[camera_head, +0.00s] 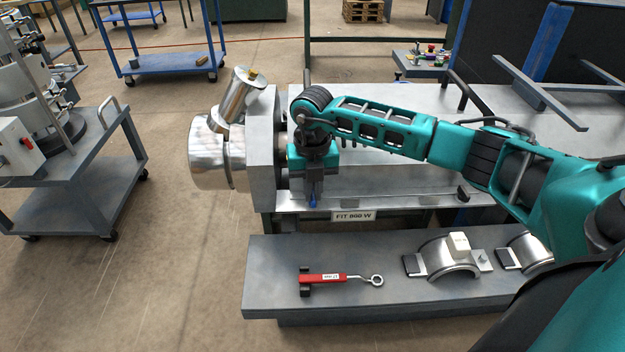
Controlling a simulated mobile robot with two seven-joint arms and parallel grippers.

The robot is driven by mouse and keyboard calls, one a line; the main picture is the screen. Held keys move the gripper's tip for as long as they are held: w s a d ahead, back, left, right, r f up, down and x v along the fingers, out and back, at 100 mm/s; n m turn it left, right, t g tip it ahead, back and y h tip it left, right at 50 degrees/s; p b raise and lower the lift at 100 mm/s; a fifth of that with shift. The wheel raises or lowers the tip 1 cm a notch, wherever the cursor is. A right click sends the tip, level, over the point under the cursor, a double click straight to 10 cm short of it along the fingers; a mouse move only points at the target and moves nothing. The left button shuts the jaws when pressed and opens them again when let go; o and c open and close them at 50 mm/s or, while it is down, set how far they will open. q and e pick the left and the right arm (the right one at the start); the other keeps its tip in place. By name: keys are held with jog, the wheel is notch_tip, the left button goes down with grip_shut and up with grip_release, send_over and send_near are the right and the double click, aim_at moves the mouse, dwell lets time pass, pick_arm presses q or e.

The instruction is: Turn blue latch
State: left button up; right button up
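My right arm reaches in from the right across the metal extruder (262,150). My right gripper (313,188) points down in front of the extruder, just right of its thick end plate. A small blue piece, seemingly the blue latch (313,203), shows at the fingertips, low on the extruder's front. Most of it is hidden by the gripper. I cannot tell whether the fingers are closed around it or only beside it. My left gripper is not in view.
A grey bench (400,306) in front holds a red-handled tool (325,278) with an eye end and curved metal half-shells (450,262). A grey cart (75,180) stands at the left. Floor between cart and extruder is clear.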

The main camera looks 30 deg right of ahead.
jog(key=o, duration=0.5)
jog(key=shift+c, duration=0.2)
notch_tip(320, 180, up, 6)
jog(key=p, duration=0.4)
jog(key=shift+r+p, duration=0.1)
jog(key=shift+p, duration=0.25)
